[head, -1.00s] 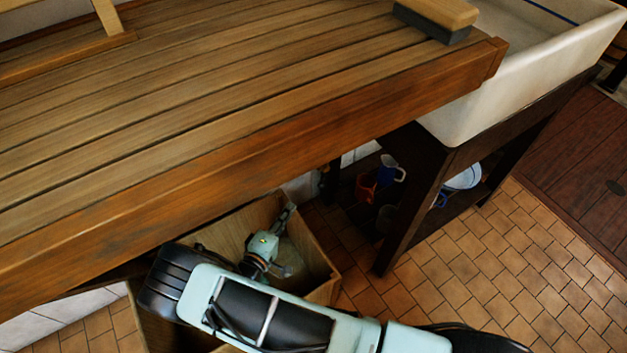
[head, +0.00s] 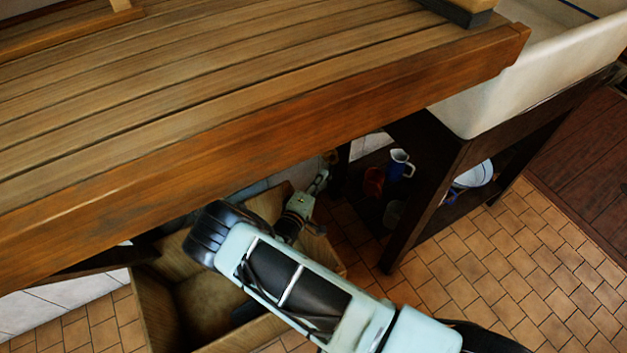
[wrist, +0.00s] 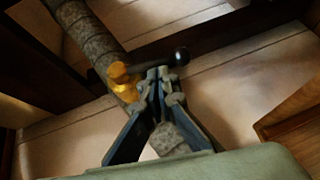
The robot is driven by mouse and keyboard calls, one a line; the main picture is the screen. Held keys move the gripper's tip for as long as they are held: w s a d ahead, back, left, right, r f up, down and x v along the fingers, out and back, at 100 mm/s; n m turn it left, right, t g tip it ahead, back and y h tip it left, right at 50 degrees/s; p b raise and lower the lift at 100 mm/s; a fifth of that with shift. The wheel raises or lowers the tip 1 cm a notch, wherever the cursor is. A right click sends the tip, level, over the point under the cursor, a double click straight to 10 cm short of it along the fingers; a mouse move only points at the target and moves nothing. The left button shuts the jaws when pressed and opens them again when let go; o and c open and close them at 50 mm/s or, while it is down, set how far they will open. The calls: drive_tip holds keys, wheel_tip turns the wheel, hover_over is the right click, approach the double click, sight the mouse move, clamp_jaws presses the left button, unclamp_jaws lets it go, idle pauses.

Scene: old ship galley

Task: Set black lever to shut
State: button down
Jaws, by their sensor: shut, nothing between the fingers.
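The black lever (wrist: 155,63) shows in the wrist view, with a round dark knob at its right end. It runs from a brass valve (wrist: 122,82) on a thick grey mottled pipe (wrist: 88,36). The lever lies across the pipe's direction, not along it. My gripper (wrist: 160,76) is shut and empty, with its fingertips just below the lever in the picture; I cannot tell whether they touch it. In the head view my gripper (head: 320,180) is under the wooden worktop's front edge. The lever cannot be made out there.
The slatted worktop (head: 190,110) overhangs my arm. An open wooden crate (head: 155,305) stands on the tiled floor below my arm. To the right, a dark stand (head: 430,205) carries a white sink (head: 520,85), with a blue-and-white jug (head: 399,165) on its shelf. Tiled floor (head: 470,290) is free at right.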

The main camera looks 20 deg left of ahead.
idle(0.3)
drive_tip(key=shift+w+d+f+n+t+b, duration=0.3)
drive_tip(key=shift+w+d+f+t+b, duration=0.1)
drive_tip(key=shift+w+d+b, duration=0.35)
drive_tip(key=shift+s+a, duration=0.1)
